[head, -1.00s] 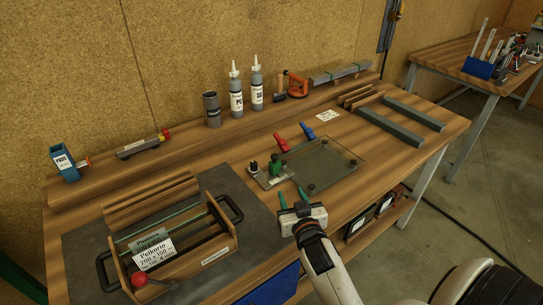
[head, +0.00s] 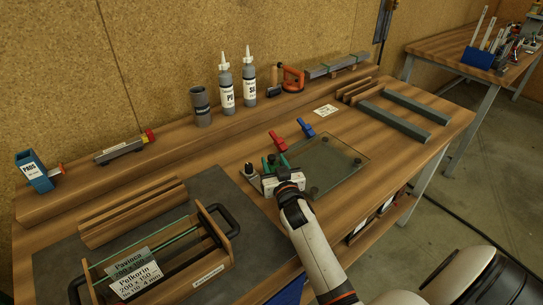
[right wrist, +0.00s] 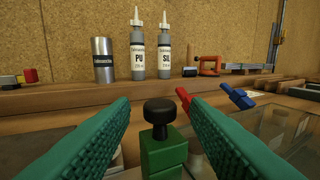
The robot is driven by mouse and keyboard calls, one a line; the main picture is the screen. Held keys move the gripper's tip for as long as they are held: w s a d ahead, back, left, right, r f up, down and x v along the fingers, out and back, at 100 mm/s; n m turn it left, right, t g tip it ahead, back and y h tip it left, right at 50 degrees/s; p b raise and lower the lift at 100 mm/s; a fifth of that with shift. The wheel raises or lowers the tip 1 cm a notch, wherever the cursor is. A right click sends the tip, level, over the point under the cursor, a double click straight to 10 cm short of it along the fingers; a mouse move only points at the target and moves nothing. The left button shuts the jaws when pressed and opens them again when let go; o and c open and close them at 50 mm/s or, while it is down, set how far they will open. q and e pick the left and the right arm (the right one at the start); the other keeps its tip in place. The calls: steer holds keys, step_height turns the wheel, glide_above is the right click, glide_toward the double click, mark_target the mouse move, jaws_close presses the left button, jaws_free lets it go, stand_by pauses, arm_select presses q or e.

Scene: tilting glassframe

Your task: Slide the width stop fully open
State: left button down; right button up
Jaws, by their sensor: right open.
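The width stop appears to be the green block (right wrist: 163,152) with a black knob (right wrist: 159,111) on top, in the right wrist view. My right gripper (right wrist: 159,125) is open, with its two teal fingers either side of the block and knob. I see no clear contact. In the head view my right gripper (head: 275,163) is over the left end of the glass plate fixture and largely hides the block. The glass plate (head: 335,158) lies flat to the right of it. A red lever (head: 278,141) and a blue lever (head: 306,127) stand at the plate's back edge. My left gripper is not in view.
A second black knob (head: 249,168) stands just left of my gripper. A wooden crate (head: 195,275) with labelled glass is at the front left. Bottles (head: 227,87) and a dark can (head: 201,107) stand on the back ledge. Grey rails (head: 400,110) lie at the right.

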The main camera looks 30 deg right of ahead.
steer(key=shift+x, duration=1.35)
steer(key=shift+c, duration=0.3)
steer(key=shift+a, duration=0.1)
jaws_close()
